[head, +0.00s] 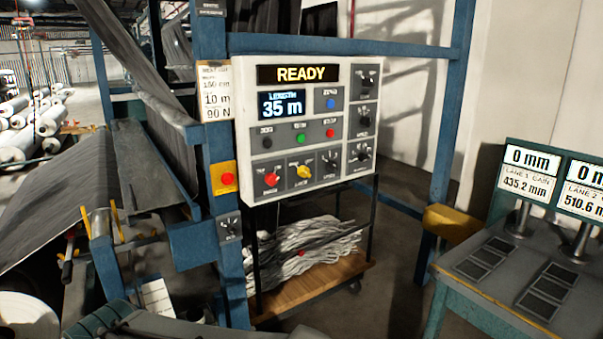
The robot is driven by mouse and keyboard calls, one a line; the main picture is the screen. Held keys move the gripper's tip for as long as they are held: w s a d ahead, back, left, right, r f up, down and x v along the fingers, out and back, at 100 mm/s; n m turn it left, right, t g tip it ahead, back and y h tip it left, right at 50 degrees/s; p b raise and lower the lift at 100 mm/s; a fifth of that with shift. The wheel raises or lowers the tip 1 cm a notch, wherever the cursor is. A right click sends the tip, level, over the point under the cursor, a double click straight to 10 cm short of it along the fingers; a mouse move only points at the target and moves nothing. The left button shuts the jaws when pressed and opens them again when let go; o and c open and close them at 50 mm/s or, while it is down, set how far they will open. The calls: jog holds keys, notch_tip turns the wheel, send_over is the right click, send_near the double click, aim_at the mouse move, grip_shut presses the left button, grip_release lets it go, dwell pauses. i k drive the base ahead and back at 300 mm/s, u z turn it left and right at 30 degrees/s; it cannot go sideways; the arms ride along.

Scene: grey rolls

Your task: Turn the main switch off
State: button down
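A white control panel (240,110) is mounted on the blue frame in the middle of the view. Its top display reads READY and a smaller screen (281,104) reads LENGTH 35 m. Its lower row has a red knob (270,179), a yellow knob (303,172) and black rotary knobs. More black knobs (365,79) run down its right side. A separate grey plate with a dark rotary switch (230,226) sits on the blue post below the panel's left side. The small labels are too blurred to tell which is the main switch. My gripper is not in view.
A yellow box with a red button (228,179) is on the post. A cart (318,284) with pale strands stands below the panel. A teal-edged table (490,318) with gauges is at right. Grey sheet material (60,190) and rollers fill the left. Bare floor shows between cart and table.

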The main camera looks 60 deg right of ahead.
aim_at(271, 179)
jog(key=z, duration=2)
jog(key=k, duration=0.6)
jog(key=u, duration=0.55)
jog(key=i, duration=1.4)
jog(key=z, duration=0.05)
